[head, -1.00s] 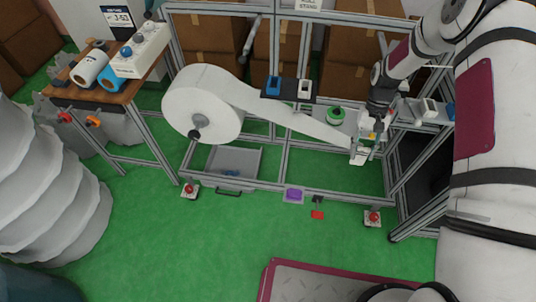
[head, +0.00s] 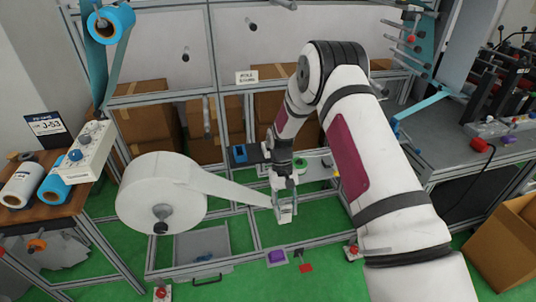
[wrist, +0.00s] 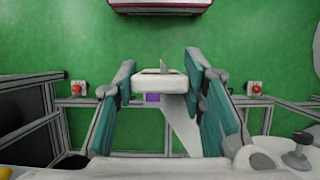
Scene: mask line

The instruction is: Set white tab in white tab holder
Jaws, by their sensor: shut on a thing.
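My gripper (head: 284,205) hangs at the free end of the white strip, in the middle of the head view. In the wrist view its two teal fingers (wrist: 160,76) stand on either side of a white tab (wrist: 148,84) with a small upright nub. The gripper is shut on this tab. The tab also shows as a small white block (head: 286,215) under the gripper in the head view. A dark rack with a blue block (head: 239,153) lies behind my arm, which hides much of it. I cannot tell which part is the white tab holder.
A large white roll (head: 160,190) on the frame feeds the white strip (head: 235,188). A grey tray (head: 202,243) and a purple block (head: 277,256) sit low in front. Red buttons (head: 162,293) stand at the frame's front. Cardboard boxes (head: 150,135) fill the back.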

